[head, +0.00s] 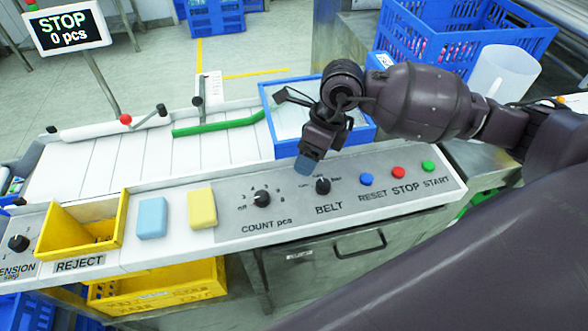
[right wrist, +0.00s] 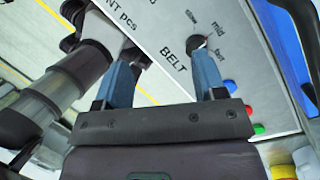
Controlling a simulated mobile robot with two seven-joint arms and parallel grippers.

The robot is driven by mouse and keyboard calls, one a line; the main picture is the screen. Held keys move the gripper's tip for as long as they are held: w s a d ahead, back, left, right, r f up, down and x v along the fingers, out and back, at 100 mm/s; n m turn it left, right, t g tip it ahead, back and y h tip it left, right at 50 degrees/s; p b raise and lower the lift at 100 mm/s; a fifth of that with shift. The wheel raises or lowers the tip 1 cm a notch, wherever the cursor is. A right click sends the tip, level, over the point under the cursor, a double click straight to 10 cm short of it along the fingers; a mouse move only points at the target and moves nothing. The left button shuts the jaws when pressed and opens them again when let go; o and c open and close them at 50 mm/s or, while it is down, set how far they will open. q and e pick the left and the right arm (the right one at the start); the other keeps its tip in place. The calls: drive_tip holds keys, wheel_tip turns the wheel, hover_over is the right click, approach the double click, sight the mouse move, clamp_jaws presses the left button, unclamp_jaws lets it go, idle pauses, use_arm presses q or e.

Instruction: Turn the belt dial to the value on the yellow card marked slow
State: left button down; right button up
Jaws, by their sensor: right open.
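The belt dial (head: 322,185) is a black knob above the word BELT on the grey panel, with slow, mid and fast around it. In the right wrist view the dial (right wrist: 196,43) is mostly hidden behind a fingertip, and I cannot tell its setting. My right gripper (head: 304,166) has blue fingertips and hangs just left of and above the dial. In the right wrist view the gripper (right wrist: 160,68) is open with nothing between its fingers. A yellow pad-like piece (head: 202,208), possibly the card, lies left of the count dial; no writing on it is legible. My left gripper is out of view.
The count dial (head: 262,198) sits left of the belt dial. The blue reset (head: 366,180), red stop (head: 398,173) and green start (head: 428,166) buttons are to the right. A blue pad (head: 152,218) and yellow reject bin (head: 82,228) stand left. A screen (head: 67,28) reads STOP, 0 pcs.

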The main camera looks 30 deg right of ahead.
sight(323, 183)
drive_tip(key=d+f+h, duration=0.1)
drive_tip(key=f, duration=0.2)
drive_tip(key=d+f+h, duration=0.1)
drive_tip(key=f, duration=0.3)
drive_tip(key=d+f+h, duration=0.1)
drive_tip(key=d+f, duration=0.1)
drive_tip(key=f, duration=0.2)
drive_tip(key=shift+s+f, duration=0.1)
drive_tip(key=shift+f, duration=0.15)
drive_tip(key=c, duration=0.9)
